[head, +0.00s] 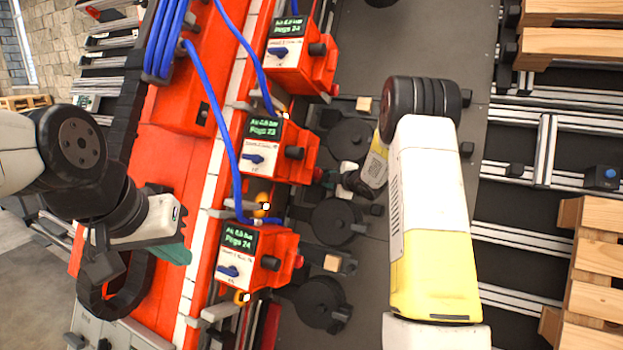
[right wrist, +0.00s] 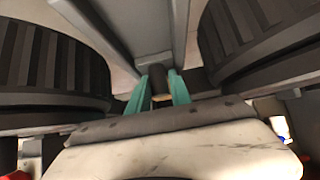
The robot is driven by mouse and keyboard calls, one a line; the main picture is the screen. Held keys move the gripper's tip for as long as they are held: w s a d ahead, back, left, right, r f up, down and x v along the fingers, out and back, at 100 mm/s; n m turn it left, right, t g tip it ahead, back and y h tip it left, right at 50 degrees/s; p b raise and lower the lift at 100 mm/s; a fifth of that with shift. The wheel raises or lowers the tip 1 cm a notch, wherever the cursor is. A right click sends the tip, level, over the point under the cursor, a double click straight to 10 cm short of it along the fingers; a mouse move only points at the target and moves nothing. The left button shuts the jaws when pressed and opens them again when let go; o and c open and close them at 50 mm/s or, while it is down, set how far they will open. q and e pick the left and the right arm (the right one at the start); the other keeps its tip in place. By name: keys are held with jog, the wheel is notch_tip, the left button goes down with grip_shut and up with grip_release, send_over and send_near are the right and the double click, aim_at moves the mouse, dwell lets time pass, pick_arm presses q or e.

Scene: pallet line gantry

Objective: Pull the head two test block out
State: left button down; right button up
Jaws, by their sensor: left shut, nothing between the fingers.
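Three orange heads with green-lit displays stand in a column: upper (head: 290,55), middle (head: 272,150) and lower (head: 255,255). Their display text is too blurred to read surely. My right gripper (head: 333,178) reaches in beside the middle head. In the right wrist view its teal fingers (right wrist: 159,92) stand apart on either side of a dark round part (right wrist: 157,78). A small tan patch (right wrist: 162,98) shows between them, possibly wood; contact is unclear. A block at the middle head is not clearly visible in the head view. My left gripper (head: 178,254) is shut and empty over the orange bed.
Wooden blocks show near the upper head (head: 363,103) and lower head (head: 332,262). Blue hoses (head: 232,150) cross the heads. Black round discs (head: 336,222) line the grey plate (head: 375,45). Wooden pallets (head: 597,275) stand at right beyond metal rails.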

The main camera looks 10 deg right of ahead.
jog(key=shift+d, duration=0.1)
grip_shut()
jog(key=shift+d, duration=0.15)
jog(key=shift+d, duration=0.15)
jog(key=shift+s+d, duration=0.7)
jog(key=shift+d, duration=0.35)
jog(key=shift+s+d, duration=0.75)
jog(key=shift+d, duration=0.3)
jog(key=shift+s+d, duration=0.7)
jog(key=shift+d, duration=0.35)
